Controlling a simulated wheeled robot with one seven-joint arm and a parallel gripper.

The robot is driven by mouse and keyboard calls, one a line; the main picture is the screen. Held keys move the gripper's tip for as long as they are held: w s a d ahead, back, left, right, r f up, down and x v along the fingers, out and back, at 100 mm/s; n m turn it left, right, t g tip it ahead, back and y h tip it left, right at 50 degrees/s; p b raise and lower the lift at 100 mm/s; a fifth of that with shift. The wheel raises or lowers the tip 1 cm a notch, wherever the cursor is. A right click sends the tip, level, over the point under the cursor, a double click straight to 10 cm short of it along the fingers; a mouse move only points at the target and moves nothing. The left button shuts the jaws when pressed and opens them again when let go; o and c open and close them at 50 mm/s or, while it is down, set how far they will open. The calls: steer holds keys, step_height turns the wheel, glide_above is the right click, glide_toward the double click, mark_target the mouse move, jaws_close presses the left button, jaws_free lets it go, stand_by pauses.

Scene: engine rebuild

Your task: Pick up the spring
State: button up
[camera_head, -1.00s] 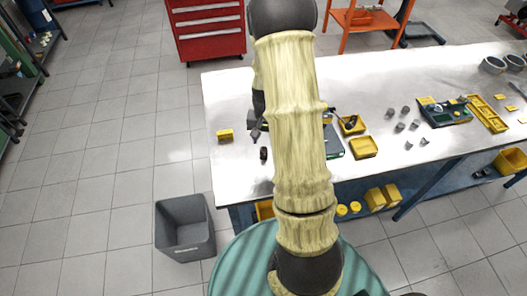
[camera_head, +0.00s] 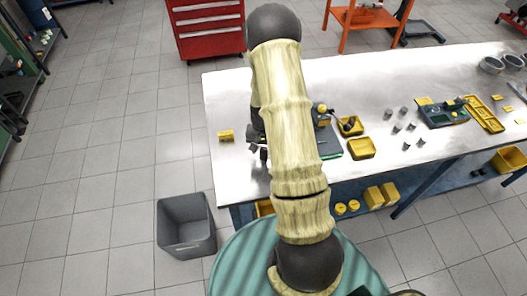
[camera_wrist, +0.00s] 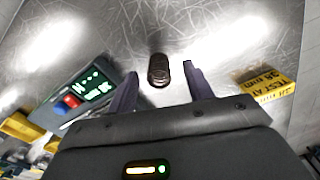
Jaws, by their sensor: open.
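The spring (camera_wrist: 158,70) is a small dark coil in the wrist view, on the scratched metal tabletop. It appears between and a little beyond the two fingertips of my gripper (camera_wrist: 160,78). The gripper is open and empty, with its fingers on either side of the spring in the picture; I cannot tell how far above the table they are. In the head view the gripper (camera_head: 255,146) is at the left end of the workbench, largely hidden by my arm. The spring is hard to make out there beside the fingers.
A yellow labelled block (camera_wrist: 268,84) lies right of the spring in the wrist view. A device with a lit display (camera_wrist: 82,98) and yellow bins (camera_wrist: 20,126) are to the left. On the bench (camera_head: 235,95), a yellow tray (camera_head: 361,148) and small metal parts lie further right.

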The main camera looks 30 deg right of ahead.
steer(key=shift+f, duration=0.95)
steer(key=c, duration=1)
